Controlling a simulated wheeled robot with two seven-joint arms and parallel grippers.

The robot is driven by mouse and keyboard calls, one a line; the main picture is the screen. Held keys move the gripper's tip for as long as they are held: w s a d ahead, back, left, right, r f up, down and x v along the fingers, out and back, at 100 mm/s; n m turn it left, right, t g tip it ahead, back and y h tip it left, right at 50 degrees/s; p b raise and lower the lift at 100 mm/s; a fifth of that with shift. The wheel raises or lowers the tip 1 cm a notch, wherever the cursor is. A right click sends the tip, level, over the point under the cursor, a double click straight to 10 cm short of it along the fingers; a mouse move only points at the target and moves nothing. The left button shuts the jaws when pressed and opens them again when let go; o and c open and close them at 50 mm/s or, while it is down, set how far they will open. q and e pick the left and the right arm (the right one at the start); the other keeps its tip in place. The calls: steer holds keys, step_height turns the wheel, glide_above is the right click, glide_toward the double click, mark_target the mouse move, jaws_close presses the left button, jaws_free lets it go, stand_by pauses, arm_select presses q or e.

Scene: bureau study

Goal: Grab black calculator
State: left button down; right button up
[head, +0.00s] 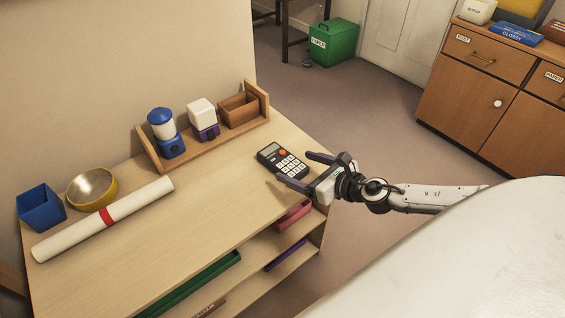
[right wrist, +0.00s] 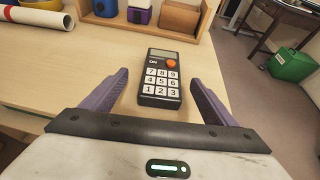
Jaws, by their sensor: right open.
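The black calculator (head: 281,161) lies flat on the wooden desk top near its right end. It has white keys, one orange key and a grey display. My right gripper (head: 299,170) is open, with its two purple fingers pointing at the calculator from the right front edge. In the right wrist view the calculator (right wrist: 161,78) lies ahead, between the lines of the two spread fingers (right wrist: 160,88), with its near end close to the fingertips. No finger appears to touch it. My left gripper is not in view.
Behind the calculator stands a wooden rack (head: 151,153) with a blue-and-white jar, a white-and-purple container and a small wooden box. A rolled paper (head: 135,205), a yellow bowl (head: 92,188) and a blue bin (head: 40,206) stand at the left. The desk's middle is clear.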

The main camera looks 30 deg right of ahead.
mark_target(283, 160)
steer(key=x, duration=0.5)
steer(key=b+x, duration=0.1)
steer(key=x, duration=0.2)
steer(key=shift+w+d+f, duration=0.1)
steer(key=shift+d, duration=0.15)
steer(key=c, duration=1.2)
